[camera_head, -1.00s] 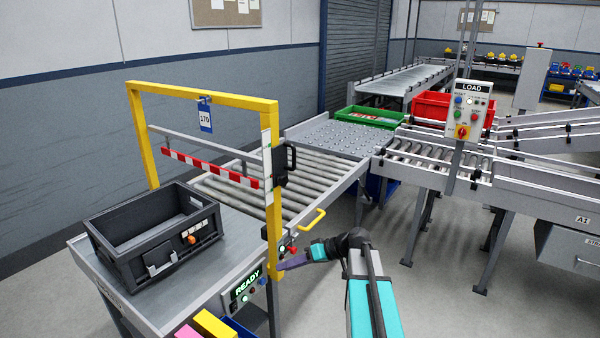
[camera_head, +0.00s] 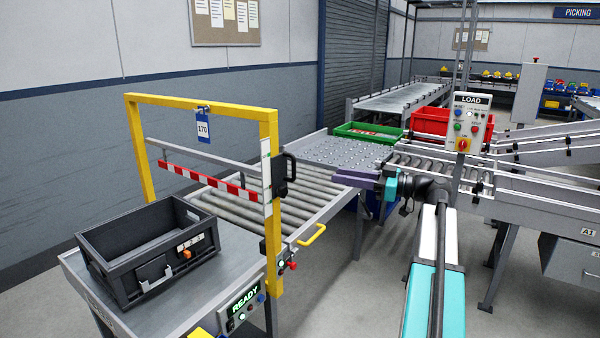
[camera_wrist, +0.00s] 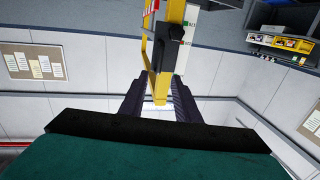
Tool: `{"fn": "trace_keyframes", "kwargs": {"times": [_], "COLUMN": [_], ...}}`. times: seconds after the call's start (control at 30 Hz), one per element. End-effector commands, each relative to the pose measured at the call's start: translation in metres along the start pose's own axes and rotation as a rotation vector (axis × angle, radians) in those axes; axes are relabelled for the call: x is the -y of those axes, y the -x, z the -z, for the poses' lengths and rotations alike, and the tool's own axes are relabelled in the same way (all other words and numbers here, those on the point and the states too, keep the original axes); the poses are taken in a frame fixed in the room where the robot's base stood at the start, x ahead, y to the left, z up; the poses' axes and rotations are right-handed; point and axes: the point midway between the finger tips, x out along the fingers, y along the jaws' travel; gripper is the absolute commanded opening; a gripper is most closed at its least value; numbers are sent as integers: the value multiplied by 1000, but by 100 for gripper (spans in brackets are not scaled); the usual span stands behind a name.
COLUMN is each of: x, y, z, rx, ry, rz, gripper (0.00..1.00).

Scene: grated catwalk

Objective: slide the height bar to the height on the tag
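The height bar (camera_head: 210,180), striped red and white, hangs level across the yellow frame (camera_head: 190,102) above the rollers. At its right end a black handle (camera_head: 291,168) sits on the right post, beside a white scale strip (camera_head: 266,165). A blue and white tag (camera_head: 203,130) reading 170 hangs from the top beam. My gripper (camera_head: 336,177) is to the right of the handle, apart from it, with purple fingers pointing left. In the wrist view the two fingers (camera_wrist: 158,92) are spread and empty, with the yellow frame (camera_wrist: 170,50) beyond them.
A black crate (camera_head: 150,250) stands on the metal table before the frame. A LOAD control box (camera_head: 468,122) stands right of my arm. A green tray (camera_head: 367,132) and a red bin (camera_head: 445,122) lie behind.

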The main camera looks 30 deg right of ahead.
Motion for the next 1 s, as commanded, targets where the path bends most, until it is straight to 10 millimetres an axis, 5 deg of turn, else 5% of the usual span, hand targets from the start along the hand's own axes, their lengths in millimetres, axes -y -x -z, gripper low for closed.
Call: {"fn": "trace_keyframes", "kwargs": {"times": [0.53, 1.0], "x": [0, 0], "y": [-8, -66], "z": [1, 2], "rx": [-1, -1], "ry": [1, 0], "rz": [1, 2], "gripper": [29, 29]}}
